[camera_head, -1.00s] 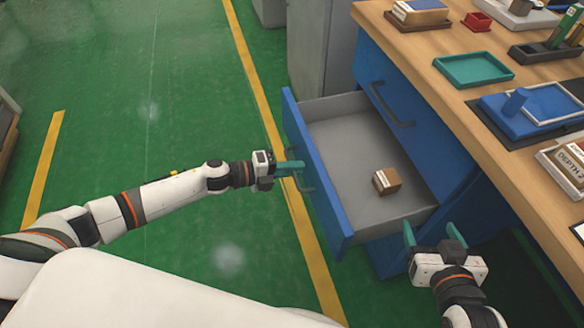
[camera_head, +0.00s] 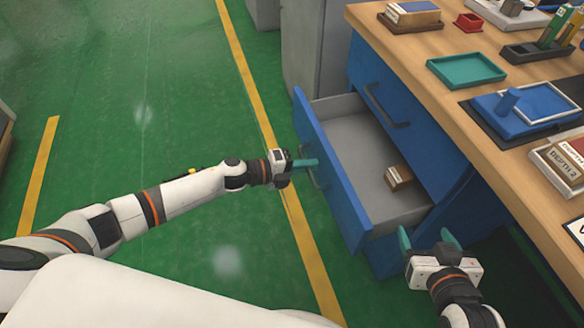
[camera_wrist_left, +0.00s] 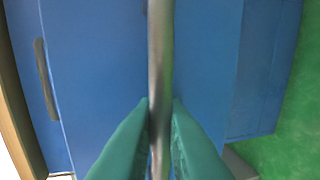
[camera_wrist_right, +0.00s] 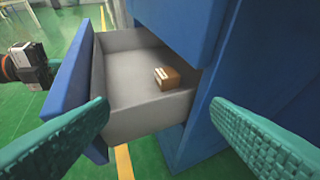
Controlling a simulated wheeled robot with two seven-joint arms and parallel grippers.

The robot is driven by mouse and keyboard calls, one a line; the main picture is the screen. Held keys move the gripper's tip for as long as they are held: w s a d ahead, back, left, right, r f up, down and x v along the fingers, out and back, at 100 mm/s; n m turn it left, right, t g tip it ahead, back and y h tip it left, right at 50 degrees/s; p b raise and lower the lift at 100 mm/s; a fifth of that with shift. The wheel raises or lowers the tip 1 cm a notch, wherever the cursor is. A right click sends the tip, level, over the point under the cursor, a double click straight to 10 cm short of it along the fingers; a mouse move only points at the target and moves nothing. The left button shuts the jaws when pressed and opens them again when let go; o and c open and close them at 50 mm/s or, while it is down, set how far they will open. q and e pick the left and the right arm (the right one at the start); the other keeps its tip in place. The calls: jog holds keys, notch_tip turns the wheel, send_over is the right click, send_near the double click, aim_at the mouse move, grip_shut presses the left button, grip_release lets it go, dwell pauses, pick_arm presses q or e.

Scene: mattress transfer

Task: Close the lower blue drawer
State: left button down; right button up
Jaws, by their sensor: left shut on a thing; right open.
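The lower blue drawer (camera_head: 335,180) stands partly open from the blue cabinet, its grey inside showing. A small brown box with a white label (camera_head: 398,177) lies inside it; it also shows in the right wrist view (camera_wrist_right: 167,77). My left gripper (camera_head: 312,163) is shut on the drawer's handle (camera_head: 318,180); in the left wrist view the handle bar (camera_wrist_left: 160,60) runs between the green fingers. My right gripper (camera_head: 428,240) is open and empty near the drawer's front right corner. In the right wrist view its fingers (camera_wrist_right: 165,112) are wide apart, with the drawer beyond them.
An upper blue drawer with a dark handle (camera_head: 387,106) is shut above. The wooden worktop (camera_head: 440,95) overhangs at right with a green tray (camera_head: 466,69) and a blue stand (camera_head: 520,112). Grey cabinets (camera_head: 315,45) stand behind.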

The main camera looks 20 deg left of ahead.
aim_at(320, 162)
pick_arm(q)
jog(key=x, duration=0.3)
jog(key=r+x, duration=0.1)
jog(key=x, duration=0.5)
jog(key=shift+w+d+r+b, duration=0.1)
jog(key=shift+d+r+b, duration=0.05)
jog(key=shift+r+b, duration=0.25)
jog(key=x, duration=0.2)
jog(key=b+x, duration=0.1)
jog(key=x, duration=0.1)
jog(key=r+x, duration=0.1)
jog(key=x, duration=0.1)
jog(key=shift+w+d+b, duration=0.2)
jog(key=shift+d+b, duration=0.05)
jog(key=shift+b, duration=0.1)
jog(key=shift+w+d+r, duration=0.1)
jog(key=shift+w+d, duration=0.05)
jog(key=shift+d, duration=0.05)
jog(key=shift+w+d+r, duration=0.1)
pick_arm(e)
notch_tip(320, 162, up, 9)
jog(key=w+a+t+y, duration=0.2)
jog(key=t, duration=0.4)
jog(key=shift+w+a+t, duration=0.15)
jog(key=shift+w+t, duration=0.25)
pick_arm(q)
jog(key=c, duration=1.8)
grip_release()
jog(key=shift+c, duration=0.2)
jog(key=shift+d, duration=0.1)
